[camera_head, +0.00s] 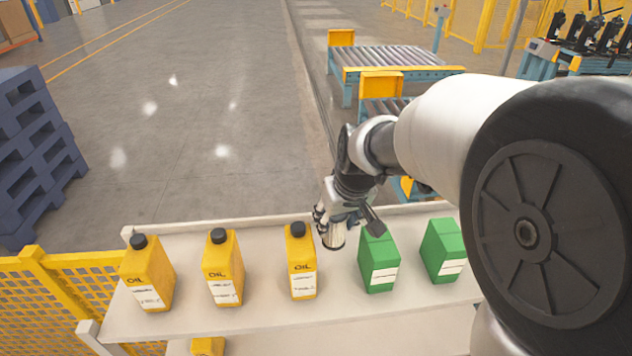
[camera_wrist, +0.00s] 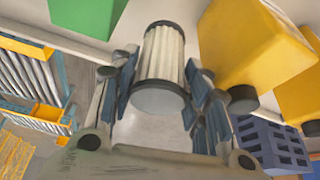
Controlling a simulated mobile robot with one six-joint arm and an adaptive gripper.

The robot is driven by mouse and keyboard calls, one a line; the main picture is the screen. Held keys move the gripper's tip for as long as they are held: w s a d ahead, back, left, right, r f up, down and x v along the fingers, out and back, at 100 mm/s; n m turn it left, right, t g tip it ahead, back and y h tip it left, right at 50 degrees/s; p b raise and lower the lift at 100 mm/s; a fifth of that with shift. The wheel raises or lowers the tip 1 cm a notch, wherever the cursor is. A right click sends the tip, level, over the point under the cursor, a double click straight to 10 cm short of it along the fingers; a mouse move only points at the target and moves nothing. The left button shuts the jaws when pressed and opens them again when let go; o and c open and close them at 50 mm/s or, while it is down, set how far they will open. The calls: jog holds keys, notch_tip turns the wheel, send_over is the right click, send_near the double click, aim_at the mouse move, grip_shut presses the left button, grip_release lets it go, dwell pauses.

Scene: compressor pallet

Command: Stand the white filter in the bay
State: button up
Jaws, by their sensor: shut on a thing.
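The white filter (camera_wrist: 164,55) is a pleated white cylinder with dark end rings. In the wrist view it sits between the blue-padded fingers of my gripper (camera_wrist: 162,82), which is shut on it. In the head view my gripper (camera_head: 335,218) is at the far edge of the shelf, between the right-hand yellow oil bottle (camera_head: 301,262) and a green box (camera_head: 378,262). Only the filter's lower end (camera_head: 334,239) shows there, under my fingers. I cannot tell whether it touches the shelf. No marked bay can be made out.
The pale shelf (camera_head: 250,325) also holds two more oil bottles (camera_head: 222,268) (camera_head: 147,274) and a second green box (camera_head: 442,251). Another bottle (camera_head: 207,346) stands lower down. A yellow fence (camera_head: 40,300) and blue pallets (camera_head: 35,150) are at left. Roller conveyors (camera_head: 395,58) stand behind.

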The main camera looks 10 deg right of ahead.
aim_at(334, 242)
notch_tip(334, 242, down, 7)
jog(key=shift+f, duration=0.15)
jog(key=shift+f+b, duration=0.1)
jog(key=shift+b, duration=0.25)
jog(key=o, duration=0.8)
